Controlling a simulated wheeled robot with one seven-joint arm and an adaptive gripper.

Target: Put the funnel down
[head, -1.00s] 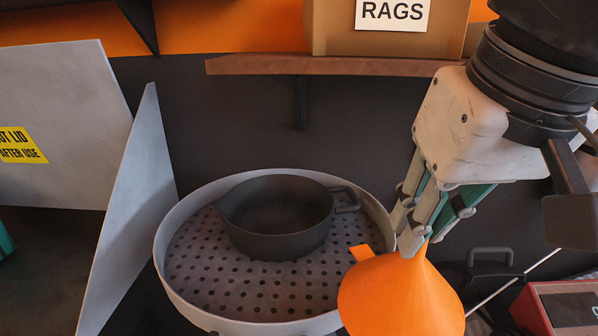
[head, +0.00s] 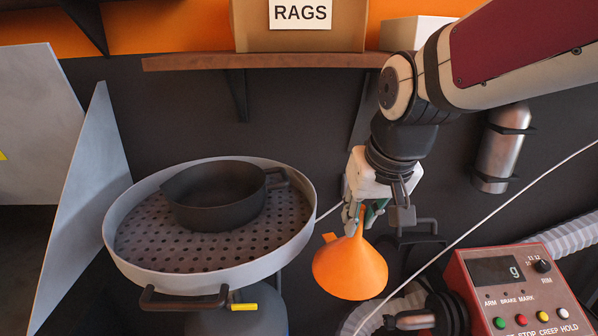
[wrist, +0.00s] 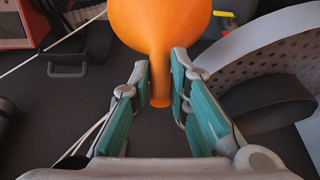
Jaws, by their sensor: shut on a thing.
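The orange funnel (head: 350,268) hangs from my gripper (head: 357,215) with its spout up and its wide mouth down. In the wrist view the spout of the funnel (wrist: 159,60) lies between the two teal-padded fingers of my gripper (wrist: 160,85), which are shut on it. The funnel is in the air to the right of the round grey perforated tray (head: 140,265), apart from its rim. A small orange tab sticks out from the funnel's left side. A dark pan with a handle (head: 205,208) sits on the tray.
A red control box (head: 520,300) with coloured buttons stands at lower right. A thin white line (head: 480,220) runs diagonally behind the funnel. A shelf (head: 200,63) with a RAGS box (head: 300,35) is above. A grey panel (head: 85,210) stands left of the tray.

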